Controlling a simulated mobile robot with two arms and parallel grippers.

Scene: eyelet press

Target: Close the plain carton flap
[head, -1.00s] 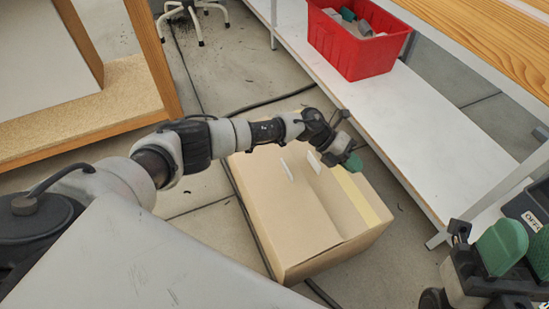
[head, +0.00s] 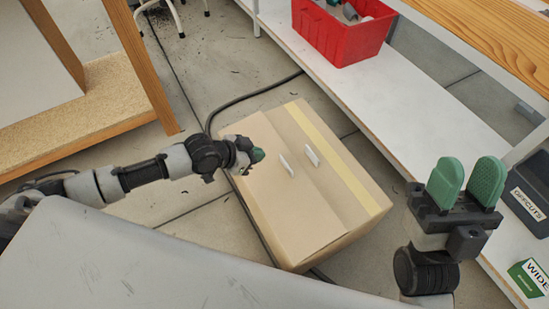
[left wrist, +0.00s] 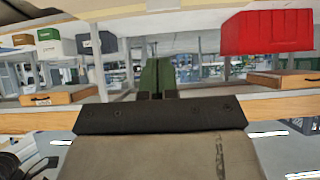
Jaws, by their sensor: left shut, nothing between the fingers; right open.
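The brown carton (head: 325,238) stands on the floor in the head view. Its plain flap (head: 290,205) on the left and the flap with the yellow stripe (head: 335,160) both look flat, meeting at a seam. A white tab (head: 287,165) stands on the plain flap and another (head: 312,155) on the striped one. My left gripper (head: 257,155) is shut and empty, over the plain flap's left part; I cannot tell if it touches. Its green fingers also show together in the left wrist view (left wrist: 157,76). My right gripper (head: 467,181) is open and empty, right of the carton.
A white shelf (head: 420,125) runs along the right with a red bin (head: 343,35) on it. A dark box labelled offcuts (head: 525,200) stands at the right edge. A wooden-framed bench (head: 90,125) is at left. A black cable (head: 250,95) lies behind the carton.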

